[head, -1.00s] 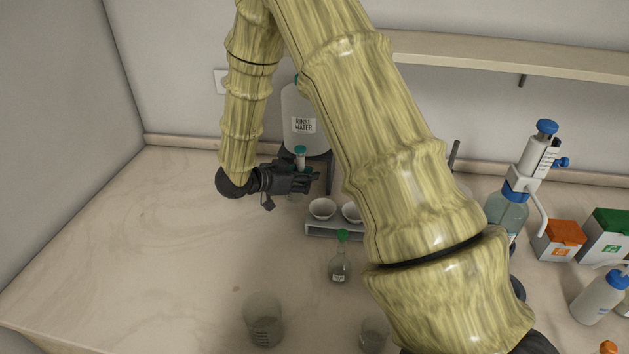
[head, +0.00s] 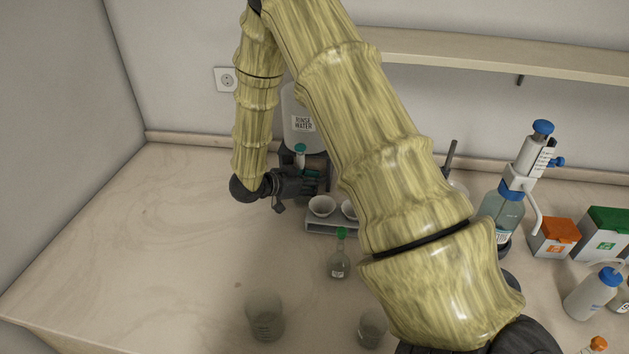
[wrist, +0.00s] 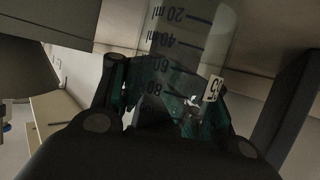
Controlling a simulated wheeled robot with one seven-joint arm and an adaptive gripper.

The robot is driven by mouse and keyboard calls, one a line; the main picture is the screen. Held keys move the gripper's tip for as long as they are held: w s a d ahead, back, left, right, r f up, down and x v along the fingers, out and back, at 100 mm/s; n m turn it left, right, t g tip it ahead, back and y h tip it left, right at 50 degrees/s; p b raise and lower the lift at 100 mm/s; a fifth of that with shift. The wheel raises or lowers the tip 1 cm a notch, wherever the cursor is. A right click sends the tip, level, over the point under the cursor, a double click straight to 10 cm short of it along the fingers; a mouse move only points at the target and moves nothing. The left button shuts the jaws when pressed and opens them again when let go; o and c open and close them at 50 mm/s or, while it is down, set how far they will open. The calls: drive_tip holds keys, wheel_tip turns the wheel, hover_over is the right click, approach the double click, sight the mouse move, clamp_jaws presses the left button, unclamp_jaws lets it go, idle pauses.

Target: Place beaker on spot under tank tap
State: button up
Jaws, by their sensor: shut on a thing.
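The rinse water tank (head: 298,105) stands at the back of the bench on a dark stand, with a teal-topped tap (head: 300,149) at its front. My gripper (head: 318,183) is just in front of the tank, beside and below the tap in the picture. In the wrist view, my gripper (wrist: 168,100) is shut on a clear beaker (wrist: 185,45) with dark ml marks, between its green-tinted finger pads. The arm and gripper hide the beaker in the head view. The spot under the tap is also hidden, so I cannot tell whether the beaker touches a surface.
A rack with white dishes (head: 322,206) stands right of my gripper. In front are a green-capped flask (head: 339,266) and two clear beakers, one left (head: 265,318) and one right (head: 372,329). A blue-topped dispenser bottle (head: 500,215) stands right. The left bench (head: 130,235) is clear.

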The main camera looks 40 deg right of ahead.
drive_tip(key=shift+f, duration=0.1)
drive_tip(key=o, duration=1.4)
drive_tip(key=shift+o, duration=0.2)
drive_tip(key=b+v, duration=0.2)
drive_tip(key=v, duration=1)
